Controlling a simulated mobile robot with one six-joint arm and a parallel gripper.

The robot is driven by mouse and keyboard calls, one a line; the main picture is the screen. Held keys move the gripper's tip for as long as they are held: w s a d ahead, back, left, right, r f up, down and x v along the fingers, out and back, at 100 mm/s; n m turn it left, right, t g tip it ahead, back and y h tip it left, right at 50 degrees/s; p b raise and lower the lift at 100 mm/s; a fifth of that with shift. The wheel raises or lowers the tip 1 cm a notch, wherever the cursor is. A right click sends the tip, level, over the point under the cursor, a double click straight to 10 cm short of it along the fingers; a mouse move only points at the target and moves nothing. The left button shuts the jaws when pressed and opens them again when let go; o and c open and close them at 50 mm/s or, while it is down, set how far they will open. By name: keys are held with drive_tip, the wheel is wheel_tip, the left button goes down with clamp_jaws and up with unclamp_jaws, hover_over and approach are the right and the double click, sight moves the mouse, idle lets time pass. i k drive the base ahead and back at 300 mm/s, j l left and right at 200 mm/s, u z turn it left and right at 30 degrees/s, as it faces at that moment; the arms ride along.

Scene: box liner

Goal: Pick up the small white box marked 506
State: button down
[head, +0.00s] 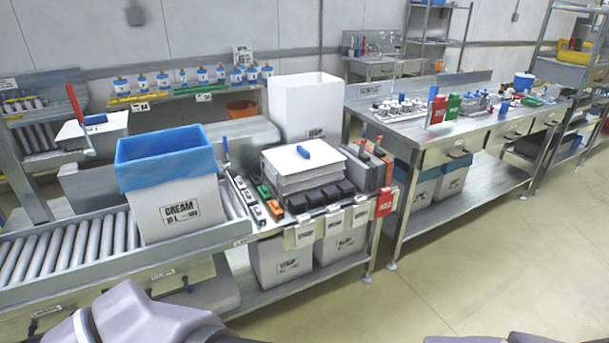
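I cannot make out the number 506 on anything in the head view. Several small white labelled boxes or holders sit along the front edge of the near bench: a left one (304,233), a middle one (333,221) and a right one (360,212). Their print is too small to read. My gripper is not in view. Grey parts of my own body show along the bottom edge, well in front of the bench.
A white box with a blue liner (180,200), marked CREAM, stands on the roller conveyor (60,248). Black blocks (320,196) and a white stack (302,165) crowd the near bench (270,232). A steel table (420,150) stands right. The right foreground floor is clear.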

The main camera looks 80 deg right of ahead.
sight(169, 180)
drive_tip(key=z, duration=1.45)
drive_tip(key=i+j+z, duration=0.25)
drive_tip(key=i+z, duration=0.2)
drive_tip(key=i+j+z, duration=0.3)
drive_tip(key=z, duration=0.15)
drive_tip(key=i+j+z, duration=0.25)
drive_tip(key=j+z, duration=0.2)
drive_tip(key=j, duration=0.2)
drive_tip(key=i+j+z, duration=0.15)
drive_tip(key=j+z, duration=0.3)
drive_tip(key=j, duration=0.1)
